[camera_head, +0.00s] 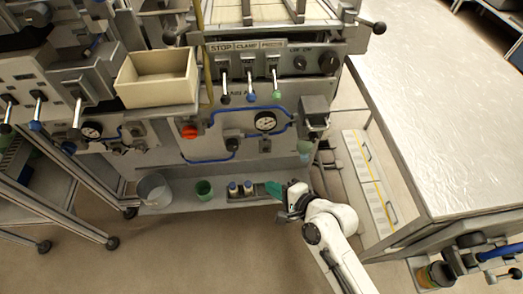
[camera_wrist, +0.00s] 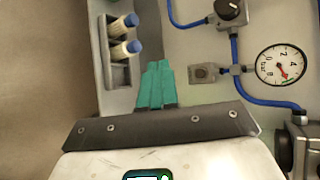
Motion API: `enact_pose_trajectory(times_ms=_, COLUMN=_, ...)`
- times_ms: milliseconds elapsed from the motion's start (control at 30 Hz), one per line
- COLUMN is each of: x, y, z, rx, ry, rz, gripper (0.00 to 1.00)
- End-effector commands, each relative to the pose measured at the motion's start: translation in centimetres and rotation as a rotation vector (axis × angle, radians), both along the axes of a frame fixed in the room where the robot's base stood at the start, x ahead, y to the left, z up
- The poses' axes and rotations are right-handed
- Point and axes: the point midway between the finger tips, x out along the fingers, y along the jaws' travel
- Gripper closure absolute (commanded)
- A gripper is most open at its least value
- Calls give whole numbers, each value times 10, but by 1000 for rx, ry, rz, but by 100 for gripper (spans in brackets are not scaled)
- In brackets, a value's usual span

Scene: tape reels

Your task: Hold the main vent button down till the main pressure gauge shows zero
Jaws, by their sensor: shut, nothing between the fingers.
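The pressure gauge (camera_head: 265,121) is a round white dial on the grey machine panel. It shows larger in the wrist view (camera_wrist: 281,64), where a red needle lies in the lower part of the dial; its exact reading is unclear. A small square fitting (camera_wrist: 205,72), possibly the vent button, sits beside the gauge on the blue pipe. It also shows below the gauge in the head view (camera_head: 265,145). My gripper (camera_head: 273,189), with teal fingers, is shut and empty, in front of and below the panel. Its fingers (camera_wrist: 157,82) are apart from the square fitting.
A dark knob (camera_wrist: 230,12) is on the same pipe. Two blue-capped bottles (camera_head: 240,188), a green cup (camera_head: 204,189) and a bucket (camera_head: 154,189) stand on the low shelf. Levers (camera_head: 249,92) and an orange-red knob (camera_head: 190,131) stick out of the panel. A grey table (camera_head: 440,110) is at right.

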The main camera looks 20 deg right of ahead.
Motion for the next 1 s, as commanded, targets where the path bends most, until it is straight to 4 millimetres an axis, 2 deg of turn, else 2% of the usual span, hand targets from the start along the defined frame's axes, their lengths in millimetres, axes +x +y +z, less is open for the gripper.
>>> enact_pose_trajectory(times_ms=567, x=10, y=-2, z=-2, rx=33, ry=-9, rz=-22, gripper=100)
enact_pose_trajectory(times_ms=1000, x=62, y=-19, z=-4, rx=33, ry=-9, rz=-21, gripper=100)
